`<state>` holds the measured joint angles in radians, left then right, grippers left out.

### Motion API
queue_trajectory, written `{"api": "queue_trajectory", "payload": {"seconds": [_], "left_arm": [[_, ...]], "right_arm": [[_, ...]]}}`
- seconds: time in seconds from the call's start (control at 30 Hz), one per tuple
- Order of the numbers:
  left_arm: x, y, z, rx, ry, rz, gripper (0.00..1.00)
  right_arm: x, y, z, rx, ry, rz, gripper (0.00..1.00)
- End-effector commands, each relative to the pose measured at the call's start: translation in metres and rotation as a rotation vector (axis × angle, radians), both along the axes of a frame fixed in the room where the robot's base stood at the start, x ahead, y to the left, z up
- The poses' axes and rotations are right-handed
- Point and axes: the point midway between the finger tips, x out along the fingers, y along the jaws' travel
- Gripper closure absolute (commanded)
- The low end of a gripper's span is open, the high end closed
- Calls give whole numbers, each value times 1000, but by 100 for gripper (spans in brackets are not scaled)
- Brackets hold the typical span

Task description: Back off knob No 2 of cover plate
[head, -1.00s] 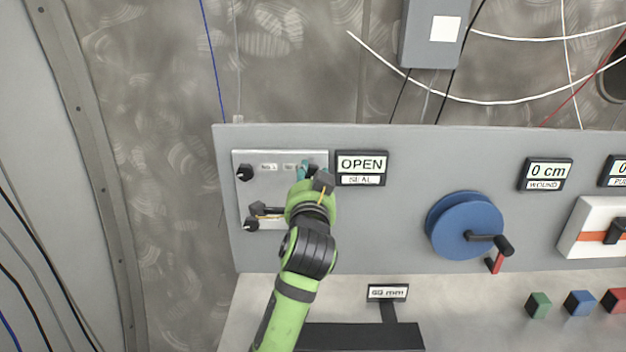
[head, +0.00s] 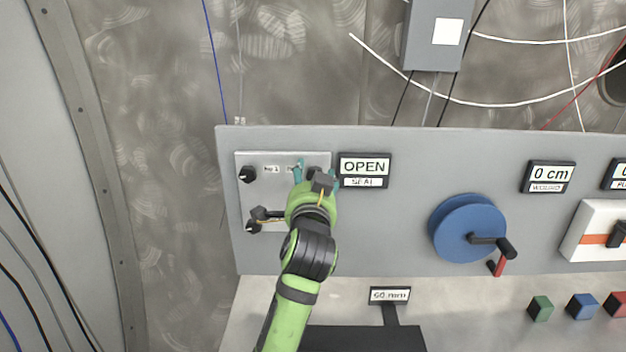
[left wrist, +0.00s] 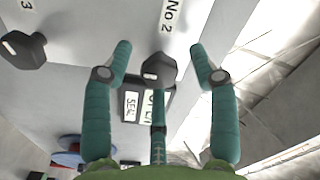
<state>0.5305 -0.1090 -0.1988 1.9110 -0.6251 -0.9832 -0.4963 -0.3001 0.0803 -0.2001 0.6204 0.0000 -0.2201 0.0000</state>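The grey cover plate (head: 278,192) is on the left of the upright panel. Knob No 2 (left wrist: 158,70) is a dark faceted knob beside its "No 2" label (left wrist: 172,14); in the head view it shows partly (head: 312,172) at the plate's upper right. My left gripper (head: 317,171) is at this knob. Knob No 1 (head: 247,174) is at the upper left. My right gripper is not in view.
The "OPEN SEAL" sign (head: 364,170) is close to the right of my left gripper. Knob No 3 (left wrist: 24,50) shows in the left wrist view. A dark lever-like part (head: 262,213) is at the plate's lower left. A blue crank wheel (head: 460,226) is farther right.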

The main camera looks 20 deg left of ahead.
Motion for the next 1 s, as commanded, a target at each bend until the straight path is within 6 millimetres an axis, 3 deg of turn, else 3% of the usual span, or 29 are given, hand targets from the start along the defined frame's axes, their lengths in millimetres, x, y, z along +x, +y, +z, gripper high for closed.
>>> {"api": "queue_trajectory", "payload": {"seconds": [0.17, 0.6, 1.0], "left_arm": [[-6, -3, -1, 0, 2, -3, 41], [-67, -18, 0, -2, -1, 0, 41], [-73, -20, 0, -1, 0, 0, 41]], "right_arm": [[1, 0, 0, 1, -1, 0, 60], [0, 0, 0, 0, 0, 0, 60], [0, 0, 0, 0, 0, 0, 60]]}}
